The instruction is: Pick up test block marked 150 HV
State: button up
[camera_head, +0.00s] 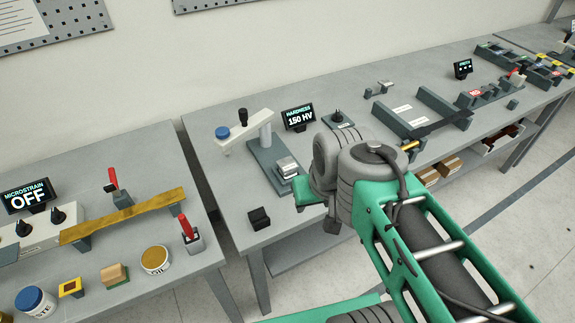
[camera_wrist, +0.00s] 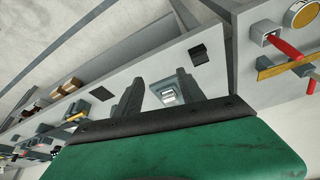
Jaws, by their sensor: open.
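The silver test block (camera_head: 287,166) sits on the dark base of the hardness tester (camera_head: 265,157), at its front end. The marking on the block is too small to read. The hardness display (camera_head: 299,117) behind it reads 150 HV. In the wrist view the block (camera_wrist: 168,97) shows between the grey fingers of my gripper (camera_wrist: 155,82), nearer the right finger. The fingers are apart and empty. In the head view my gripper is partly hidden behind my wrist, just right of and in front of the block. I cannot tell if a finger touches it.
A small black block (camera_head: 259,218) stands near the bench's front edge. The tester's arm with a blue knob (camera_head: 222,132) overhangs the left of its base. A dark knob box (camera_head: 338,119) and a grey fixture (camera_head: 420,110) stand to the right. A separate bench with a brass strip (camera_head: 125,215) is at left.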

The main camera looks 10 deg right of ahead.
aim_at(286, 164)
jog(key=z, duration=1)
jog(key=k, duration=1.05)
jog(key=u, duration=1.4)
jog(key=i, duration=1)
jog(key=u, duration=0.05)
